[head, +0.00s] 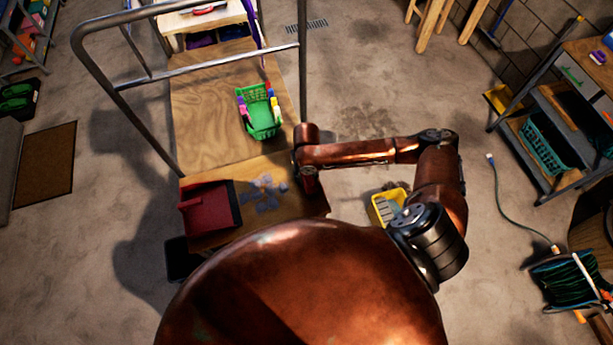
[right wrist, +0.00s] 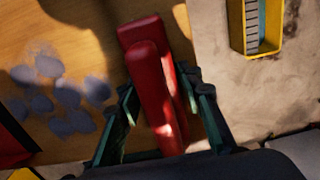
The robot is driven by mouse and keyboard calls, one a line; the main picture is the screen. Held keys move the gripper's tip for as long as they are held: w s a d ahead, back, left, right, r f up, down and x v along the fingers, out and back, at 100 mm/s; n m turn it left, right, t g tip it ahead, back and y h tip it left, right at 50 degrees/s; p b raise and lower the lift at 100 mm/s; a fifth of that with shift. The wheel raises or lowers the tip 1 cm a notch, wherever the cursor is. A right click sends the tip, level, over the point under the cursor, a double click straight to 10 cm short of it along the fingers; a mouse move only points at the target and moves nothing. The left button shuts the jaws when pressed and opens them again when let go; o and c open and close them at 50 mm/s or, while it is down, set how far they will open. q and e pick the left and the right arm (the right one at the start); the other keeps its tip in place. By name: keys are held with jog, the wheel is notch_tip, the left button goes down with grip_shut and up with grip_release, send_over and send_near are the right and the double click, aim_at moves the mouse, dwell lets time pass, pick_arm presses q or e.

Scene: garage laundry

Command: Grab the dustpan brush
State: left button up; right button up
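The red brush (right wrist: 155,90) lies over the wooden board near its right edge in the right wrist view. Its handle is between the two fingers of my right gripper (right wrist: 160,100), which stand apart on either side of it. I see no clear grip on it. In the head view my right gripper (head: 309,182) points down at the board's right front edge, and the brush is hidden there by my arm. A red dustpan (head: 208,208) lies on the board to the left. My left gripper is in neither view.
Several grey-blue scraps (head: 262,192) lie on the board between dustpan and gripper. A green basket (head: 262,110) stands farther back on the wooden cart (head: 205,120), which has a metal rail (head: 215,68). A yellow container (head: 378,207) is on the floor to the right.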

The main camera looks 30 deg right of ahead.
jog(key=c, duration=0.8)
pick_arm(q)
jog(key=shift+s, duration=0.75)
pick_arm(e)
jog(key=shift+r, duration=0.45)
notch_tip(320, 180, up, 2)
jog(key=shift+w+r, duration=0.1)
jog(key=shift+r, duration=0.1)
jog(key=s+a+r, duration=0.1)
jog(key=r, duration=0.1)
jog(key=s+r, duration=0.1)
jog(key=r, duration=0.1)
jog(key=s+a+r, duration=0.1)
jog(key=s, duration=0.1)
jog(key=shift+a+r, duration=0.35)
jog(key=shift+r, duration=0.05)
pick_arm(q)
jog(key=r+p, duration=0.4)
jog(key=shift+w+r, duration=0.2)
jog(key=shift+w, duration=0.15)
pick_arm(e)
jog(key=s+a+r, duration=0.4)
jog(key=s+a, duration=0.1)
jog(key=s, duration=0.2)
jog(key=shift+s, duration=0.4)
